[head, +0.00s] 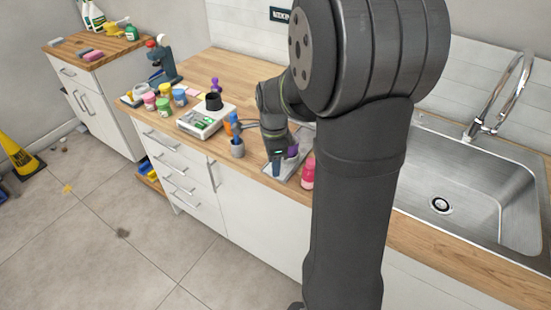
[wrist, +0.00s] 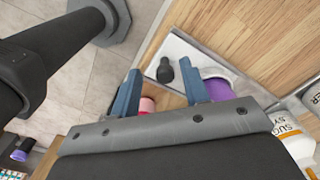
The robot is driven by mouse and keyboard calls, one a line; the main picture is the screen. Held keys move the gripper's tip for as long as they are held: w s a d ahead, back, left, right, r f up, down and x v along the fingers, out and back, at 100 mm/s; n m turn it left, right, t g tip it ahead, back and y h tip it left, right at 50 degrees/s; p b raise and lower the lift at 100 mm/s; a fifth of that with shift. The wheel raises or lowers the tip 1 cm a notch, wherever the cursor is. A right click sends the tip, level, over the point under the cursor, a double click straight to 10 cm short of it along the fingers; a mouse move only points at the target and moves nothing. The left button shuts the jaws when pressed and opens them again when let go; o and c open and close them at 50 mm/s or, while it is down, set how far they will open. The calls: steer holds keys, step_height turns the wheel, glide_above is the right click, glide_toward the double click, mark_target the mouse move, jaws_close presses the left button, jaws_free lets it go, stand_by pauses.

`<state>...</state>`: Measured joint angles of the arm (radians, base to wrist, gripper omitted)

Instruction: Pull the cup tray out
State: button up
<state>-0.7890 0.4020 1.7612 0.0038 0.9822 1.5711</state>
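The tray (head: 304,137), pale and flat with a grey rim, lies on the wooden counter near its front edge. It also shows in the wrist view (wrist: 180,46). A small black object (wrist: 165,71) stands on it, and a purple, white-rimmed cup-like thing (wrist: 218,88) is at its right, partly behind a finger. My gripper (wrist: 162,84) is open, its two blue-grey fingers apart above the tray's near part. Nothing is seen held. In the head view my gripper (head: 280,164) is over the tray's front end and hides part of it.
A pink bottle (head: 308,173) stands right of the tray. A holder (head: 238,148) with blue and orange items, a white device (head: 205,121) and several jars stand to the left. The sink (head: 465,190) is at the right. Open floor lies before the counter.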

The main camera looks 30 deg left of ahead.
steer(key=shift+w, duration=0.1)
steer(key=shift+r, duration=0.25)
step_height(320, 180, up, 17)
stand_by(0.3)
steer(key=shift+f, duration=0.15)
stand_by(0.4)
step_height(320, 180, down, 17)
steer(key=shift+f, duration=0.15)
steer(key=shift+w, duration=0.1)
stand_by(0.3)
stand_by(2.3)
